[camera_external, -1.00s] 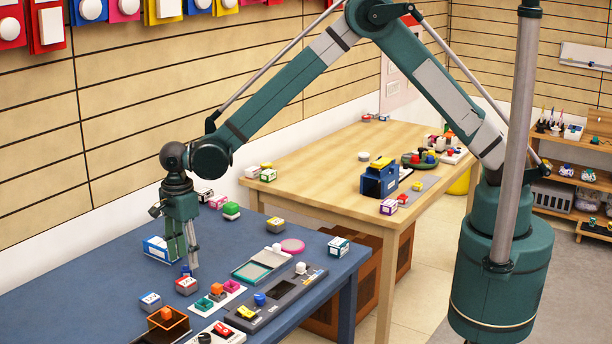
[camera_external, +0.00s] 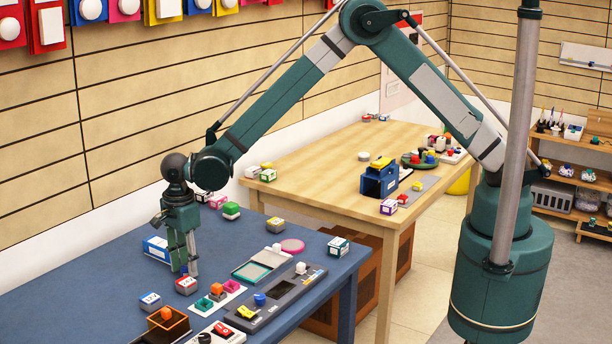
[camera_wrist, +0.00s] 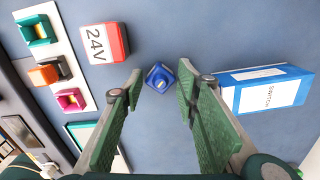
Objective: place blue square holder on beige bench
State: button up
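The small blue square holder (camera_wrist: 160,78) lies on the blue table, with a rounded blue part in its middle. It shows between my two green finger pads in the wrist view, with a gap on each side. In the external view the fingers mostly hide it. My gripper (camera_external: 185,269) points down, low over the blue table, open around the holder. The beige bench (camera_external: 325,150) is the wooden table behind and to the right of the blue one. A blue block-like stand (camera_external: 379,180) and several small items are on it.
A blue and white box (camera_wrist: 265,88) lies close to the right finger. A red and white 24V block (camera_wrist: 97,43) and a white strip with teal, orange and pink square holders (camera_wrist: 72,62) are at left. The bench's near left top has bare room.

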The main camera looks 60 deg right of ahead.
jog(key=c, duration=0.5)
jog(key=shift+o, duration=0.2)
jog(key=shift+r, duration=0.15)
notch_tip(320, 180, up, 10)
jog(key=shift+f+p, duration=0.15)
jog(key=shift+p, duration=0.2)
dwell(0.7)
